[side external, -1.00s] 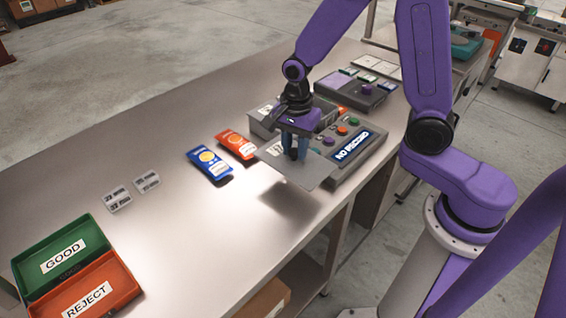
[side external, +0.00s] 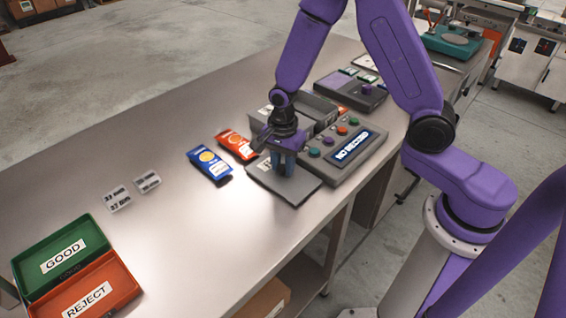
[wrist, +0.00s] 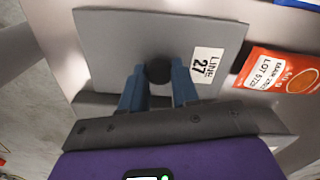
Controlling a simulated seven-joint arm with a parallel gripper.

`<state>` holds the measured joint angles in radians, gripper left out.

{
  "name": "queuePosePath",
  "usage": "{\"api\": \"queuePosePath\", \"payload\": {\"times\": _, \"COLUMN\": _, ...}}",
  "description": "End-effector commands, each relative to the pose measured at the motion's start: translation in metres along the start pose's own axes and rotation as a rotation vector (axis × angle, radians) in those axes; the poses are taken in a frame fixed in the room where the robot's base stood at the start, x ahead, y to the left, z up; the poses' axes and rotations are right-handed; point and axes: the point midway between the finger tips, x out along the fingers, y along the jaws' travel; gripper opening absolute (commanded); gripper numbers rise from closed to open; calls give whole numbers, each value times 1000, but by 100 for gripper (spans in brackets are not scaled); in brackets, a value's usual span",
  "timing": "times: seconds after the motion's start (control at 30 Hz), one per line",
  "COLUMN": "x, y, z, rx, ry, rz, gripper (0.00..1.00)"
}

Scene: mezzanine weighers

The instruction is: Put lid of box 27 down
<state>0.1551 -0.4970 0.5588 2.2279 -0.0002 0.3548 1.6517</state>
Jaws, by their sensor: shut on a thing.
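The lid (side external: 302,189) is a flat grey plate with a white "LINE 27" label and a round black knob (wrist: 158,71). My gripper (side external: 284,171) is shut on the knob, with a blue finger on each side of it in the wrist view. The lid lies level at the bench top, in front of the weigher; I cannot tell if it touches the bench or is just above it. The open grey box (side external: 322,108) stands behind my gripper, partly hidden by it. Its inside is mostly hidden.
An orange packet (side external: 236,144) and a blue packet (side external: 210,163) lie just left of the lid. The weigher console (side external: 343,166) reading "NO RECORD" is close on the right. Green (side external: 62,225) and orange-red (side external: 125,283) trays stand far left. The bench between is mostly clear.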

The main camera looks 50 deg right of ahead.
Motion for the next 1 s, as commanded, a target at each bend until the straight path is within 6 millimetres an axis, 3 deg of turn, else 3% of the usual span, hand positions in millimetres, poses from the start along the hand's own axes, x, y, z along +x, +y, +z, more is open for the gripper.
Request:
{"api": "queuePosePath", "payload": {"times": 0.27, "x": 3, "y": 0, "z": 0, "rx": 0, "ry": 0, "rz": 0, "gripper": 0}}
{"api": "queuePosePath", "payload": {"times": 0.3, "x": 3, "y": 0, "z": 0, "rx": 0, "ry": 0, "rz": -1, "gripper": 43}}
{"api": "queuePosePath", "payload": {"times": 0.33, "x": 3, "y": 0, "z": 0, "rx": 0, "ry": 0, "rz": -1, "gripper": 53}}
{"api": "queuePosePath", "payload": {"times": 0.37, "x": 3, "y": 0, "z": 0, "rx": 0, "ry": 0, "rz": -1, "gripper": 55}}
{"api": "queuePosePath", "payload": {"times": 0.73, "x": -1, "y": 0, "z": 0, "rx": 0, "ry": 0, "rz": -1, "gripper": 55}}
{"api": "queuePosePath", "payload": {"times": 1.0, "x": -33, "y": -1, "z": 0, "rx": 1, "ry": 0, "rz": -6, "gripper": 55}}
